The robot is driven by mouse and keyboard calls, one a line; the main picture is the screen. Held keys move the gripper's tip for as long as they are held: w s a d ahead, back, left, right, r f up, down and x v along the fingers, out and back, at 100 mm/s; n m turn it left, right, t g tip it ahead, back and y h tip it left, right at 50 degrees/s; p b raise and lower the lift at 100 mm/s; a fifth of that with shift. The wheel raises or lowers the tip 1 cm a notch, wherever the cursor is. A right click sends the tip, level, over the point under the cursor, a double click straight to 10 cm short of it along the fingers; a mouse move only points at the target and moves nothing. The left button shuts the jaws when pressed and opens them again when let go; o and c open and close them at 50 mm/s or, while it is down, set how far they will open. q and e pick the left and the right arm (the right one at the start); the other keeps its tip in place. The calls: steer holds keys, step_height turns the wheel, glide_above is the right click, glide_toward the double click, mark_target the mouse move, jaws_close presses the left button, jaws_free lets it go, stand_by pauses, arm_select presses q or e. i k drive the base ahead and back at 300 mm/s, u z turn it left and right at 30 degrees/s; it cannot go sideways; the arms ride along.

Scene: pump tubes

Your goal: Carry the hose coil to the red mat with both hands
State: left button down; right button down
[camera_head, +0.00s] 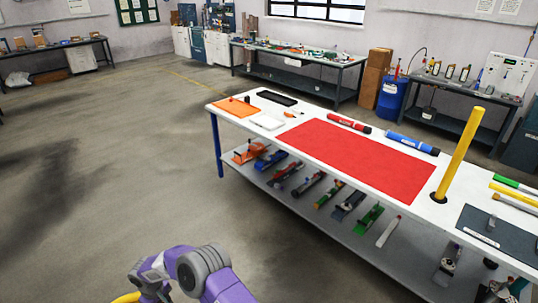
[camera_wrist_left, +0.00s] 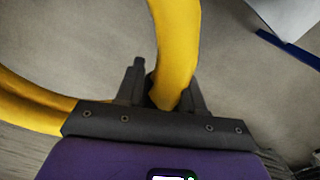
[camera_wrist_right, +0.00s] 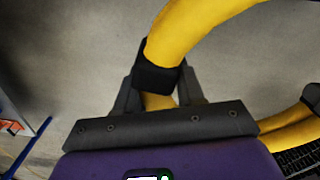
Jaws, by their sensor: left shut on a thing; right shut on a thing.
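The hose coil is a thick yellow ring. It shows large in the left wrist view (camera_wrist_left: 178,45) and in the right wrist view (camera_wrist_right: 185,35), with a black band (camera_wrist_right: 157,76) around it. In the head view only a bit of yellow (camera_head: 127,298) shows at the bottom edge, beside my purple arm. My left gripper (camera_wrist_left: 165,90) is shut on the coil. My right gripper (camera_wrist_right: 160,95) is shut on the coil at the black band. Both grippers are out of the head view. The red mat (camera_head: 355,158) lies flat and bare on the white table.
The white table (camera_head: 270,142) has a lower shelf with several tools. A yellow post (camera_head: 458,155) stands right of the mat. Red (camera_head: 349,124) and blue (camera_head: 412,143) tubes lie behind it. An orange sheet (camera_head: 235,107) and white tray lie left. Open floor (camera_head: 130,170) lies left of the table.

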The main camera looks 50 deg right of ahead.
mark_target(351, 150)
steer(key=z, duration=0.5)
steer(key=i, duration=0.85)
steer(key=z, duration=1.05)
steer(key=i, duration=0.75)
steer(key=z, duration=0.95)
steer(key=i, duration=0.65)
steer(key=u, duration=4.85)
